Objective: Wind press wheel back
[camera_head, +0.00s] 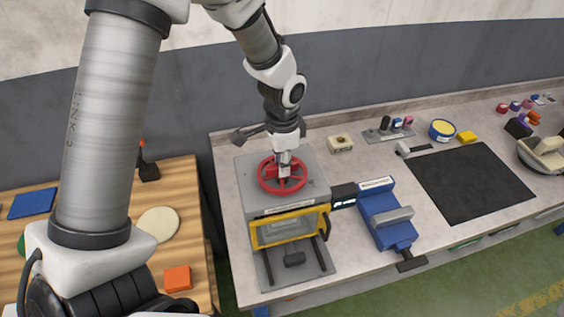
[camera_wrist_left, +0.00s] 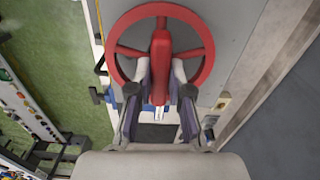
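The press is a grey box (camera_head: 251,199) with a yellow-framed front window (camera_head: 289,226), standing on the light workbench. Its red press wheel (camera_head: 263,184) lies flat on top. My left gripper (camera_head: 285,167) comes down from above onto the wheel's middle. In the left wrist view, the wheel's red rim (camera_wrist_left: 203,70) and spokes show beyond the fingers. The two fingers (camera_wrist_left: 161,82) stand on either side of a red upright part of the wheel and appear closed on it. The exact contact at the pads is hard to see. My right gripper is not in view.
A blue vise (camera_head: 385,214) stands close to the right of the press. A black mat (camera_head: 470,183) lies further right, with small items along the back edge. A wooden table (camera_head: 188,232) with a cream disc (camera_head: 158,224) and an orange block (camera_head: 177,279) is at left.

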